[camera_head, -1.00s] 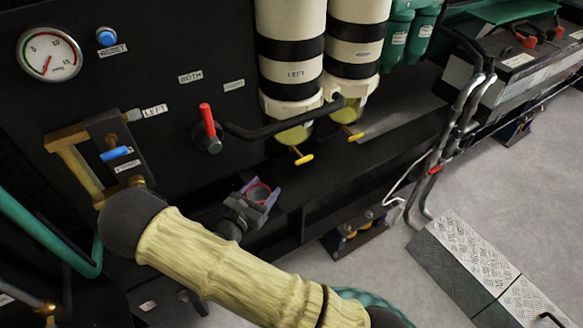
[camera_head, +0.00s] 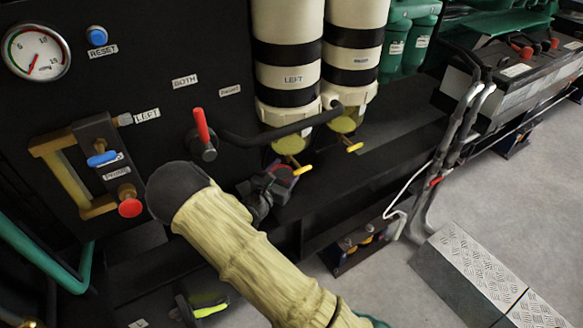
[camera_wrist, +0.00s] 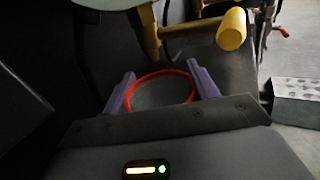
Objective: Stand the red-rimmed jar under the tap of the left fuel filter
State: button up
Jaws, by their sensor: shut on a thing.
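My gripper (camera_head: 272,178) is shut on the red-rimmed jar (camera_wrist: 162,75). In the wrist view the purple-tipped fingers (camera_wrist: 160,90) hold it from both sides, and I look into its open mouth. In the head view the jar is mostly hidden by my gripper, with a bit of red at the fingers. The left fuel filter (camera_head: 288,75) is cream with black bands, with a yellowish bowl below it. Its yellow tap (camera_head: 302,170) is just right of my gripper. In the wrist view a yellow tap handle (camera_wrist: 232,30) shows beyond the jar, up and right.
The right filter (camera_head: 352,60) stands beside the left one, with its own yellow tap (camera_head: 354,147). A red-handled valve (camera_head: 201,130) and black pipe are at left. A dark ledge (camera_head: 385,145) runs below the filters and is clear to the right.

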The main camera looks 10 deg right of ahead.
aim_at(287, 172)
jog(key=b+x, duration=0.1)
jog(key=x, duration=0.3)
jog(key=shift+d+f+b, duration=0.1)
jog(key=shift+d+b, duration=0.05)
jog(key=shift+b, duration=0.15)
jog(key=shift+f+b, duration=0.35)
jog(key=shift+f, duration=0.35)
jog(key=shift+a, duration=0.25)
jog(key=o, duration=1.1)
jog(key=shift+f, duration=0.1)
jog(key=shift+c, duration=0.2)
